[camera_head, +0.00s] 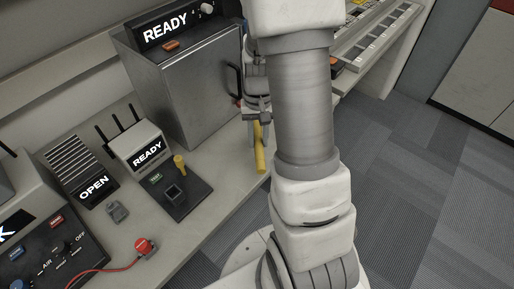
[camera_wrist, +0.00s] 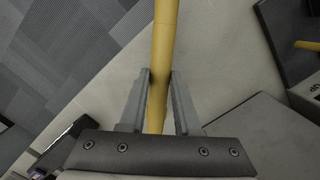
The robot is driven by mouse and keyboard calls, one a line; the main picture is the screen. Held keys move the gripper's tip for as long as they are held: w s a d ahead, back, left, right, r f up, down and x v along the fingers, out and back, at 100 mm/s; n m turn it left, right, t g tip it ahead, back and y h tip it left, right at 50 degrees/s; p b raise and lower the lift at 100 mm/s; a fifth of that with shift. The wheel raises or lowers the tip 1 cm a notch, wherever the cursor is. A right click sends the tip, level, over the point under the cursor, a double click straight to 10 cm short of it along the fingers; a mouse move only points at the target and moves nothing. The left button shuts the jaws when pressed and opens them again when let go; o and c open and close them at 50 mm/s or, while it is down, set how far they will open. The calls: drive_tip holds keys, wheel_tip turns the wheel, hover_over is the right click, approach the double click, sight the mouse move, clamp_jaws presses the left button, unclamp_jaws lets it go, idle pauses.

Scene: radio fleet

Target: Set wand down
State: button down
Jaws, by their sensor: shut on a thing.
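The wand is a yellow rod (camera_head: 260,158) that hangs roughly upright below my gripper (camera_head: 257,128) in the head view, close to the front edge of the counter. In the wrist view the yellow wand (camera_wrist: 164,55) runs from the top edge down between the two grey fingers of my gripper (camera_wrist: 158,85). The fingers are shut on it. Part of my gripper is hidden behind my arm in the head view. I cannot tell whether the wand's lower end touches the counter.
The grey counter (camera_head: 218,208) has a bare strip along its front edge. A metal cabinet (camera_head: 190,90) with a READY display stands behind the wand.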

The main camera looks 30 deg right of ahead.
sight(257, 148)
drive_tip(key=shift+a+f+b, duration=0.1)
drive_tip(key=shift+f+b, duration=0.3)
drive_tip(key=shift+f, duration=1.65)
drive_tip(key=shift+f, duration=0.25)
drive_tip(key=c, duration=0.6)
unclamp_jaws()
drive_tip(key=shift+r, duration=0.1)
drive_tip(key=shift+r, duration=0.1)
